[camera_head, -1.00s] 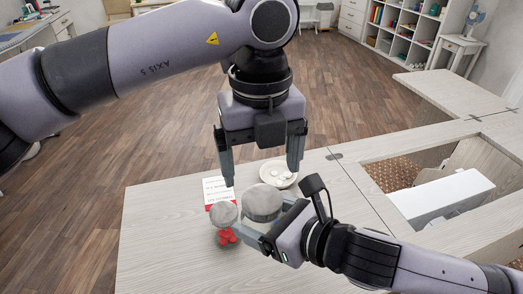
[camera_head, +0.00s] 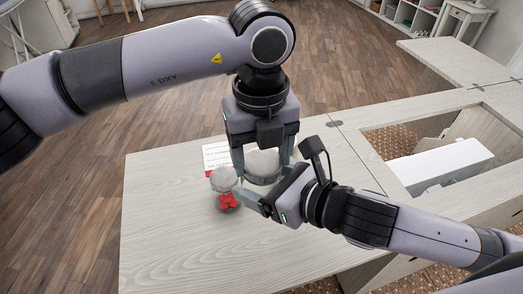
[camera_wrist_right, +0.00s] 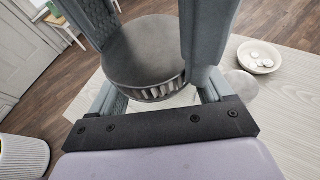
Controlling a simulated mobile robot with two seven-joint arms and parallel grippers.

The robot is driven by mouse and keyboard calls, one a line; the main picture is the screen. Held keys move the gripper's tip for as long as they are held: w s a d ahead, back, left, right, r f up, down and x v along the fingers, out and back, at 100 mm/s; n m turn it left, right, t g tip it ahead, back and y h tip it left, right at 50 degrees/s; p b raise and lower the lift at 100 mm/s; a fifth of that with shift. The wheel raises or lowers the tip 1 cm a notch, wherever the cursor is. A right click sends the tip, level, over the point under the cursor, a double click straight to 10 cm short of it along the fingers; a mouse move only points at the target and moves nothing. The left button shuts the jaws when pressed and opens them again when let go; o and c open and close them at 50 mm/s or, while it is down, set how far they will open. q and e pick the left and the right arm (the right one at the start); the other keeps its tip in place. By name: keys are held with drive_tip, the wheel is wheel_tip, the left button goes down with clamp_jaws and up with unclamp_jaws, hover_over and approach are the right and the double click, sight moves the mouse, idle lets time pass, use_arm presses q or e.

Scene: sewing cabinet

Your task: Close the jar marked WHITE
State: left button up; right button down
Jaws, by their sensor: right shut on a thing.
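A jar with a wide round grey lid (camera_head: 263,163) stands upright on the table. My right gripper (camera_head: 256,192) is shut on its body from the front right. In the right wrist view the metal lid (camera_wrist_right: 143,50) sits over the jar, and a ribbed band (camera_wrist_right: 158,92) shows below its rim. My left gripper (camera_head: 263,160) points down over the jar, one finger on each side of the lid. Whether the fingers press on the lid is unclear. No mark on this jar can be read.
A smaller grey-lidded jar (camera_head: 223,180) with a red figure (camera_head: 229,201) stands close on the left. A bowl (camera_wrist_right: 258,57) with white pieces stands beyond. The table front (camera_head: 170,245) is clear.

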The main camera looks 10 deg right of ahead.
use_arm(q)
drive_tip(key=shift+m, duration=1.6)
drive_tip(key=shift+a, duration=0.1)
drive_tip(key=o, duration=1.1)
drive_tip(key=shift+o, duration=0.2)
drive_tip(key=shift+d, duration=0.2)
wheel_tip(320, 180, up, 4)
drive_tip(key=shift+r, duration=0.25)
drive_tip(key=shift+a, duration=0.1)
